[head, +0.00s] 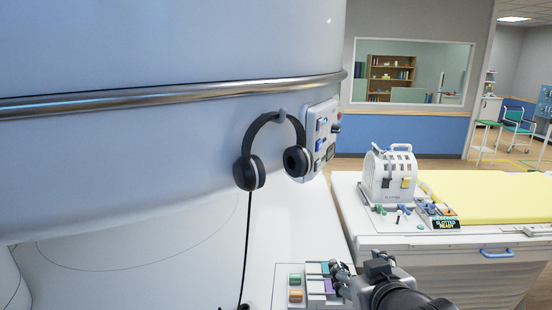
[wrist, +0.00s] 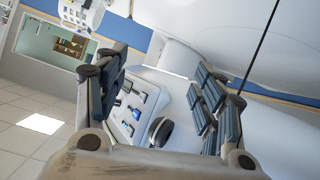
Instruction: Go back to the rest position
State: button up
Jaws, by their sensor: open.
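My gripper (head: 340,277) shows at the bottom of the head view, low and right of centre, in front of a small panel with coloured blocks (head: 296,281). In the wrist view its two dark padded fingers stand wide apart, and the gripper (wrist: 163,92) is open with nothing held between them. Behind the fingers the wrist view shows a switch panel (wrist: 130,112) and a dark round headphone cup (wrist: 161,131), both apart from the fingers.
Black headphones (head: 247,173) hang from a hook on the big white magnet housing (head: 130,150), their cable hanging down. A control panel (head: 319,138) sits beside them. At right stand a white slotted device (head: 391,172) and a bed with a yellow pad (head: 490,195).

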jog(key=s+a+f+m+g+b, duration=0.1)
jog(key=s+f+g+b, duration=0.2)
jog(key=s+f, duration=0.3)
jog(key=s+a+f+m+g+b, duration=0.1)
jog(key=s+f+g+b, duration=0.3)
jog(key=s, duration=1.1)
notch_tip(320, 180, down, 3)
jog(key=shift+s+f+g, duration=0.1)
jog(key=shift+s+g, duration=0.15)
jog(key=shift+g, duration=0.25)
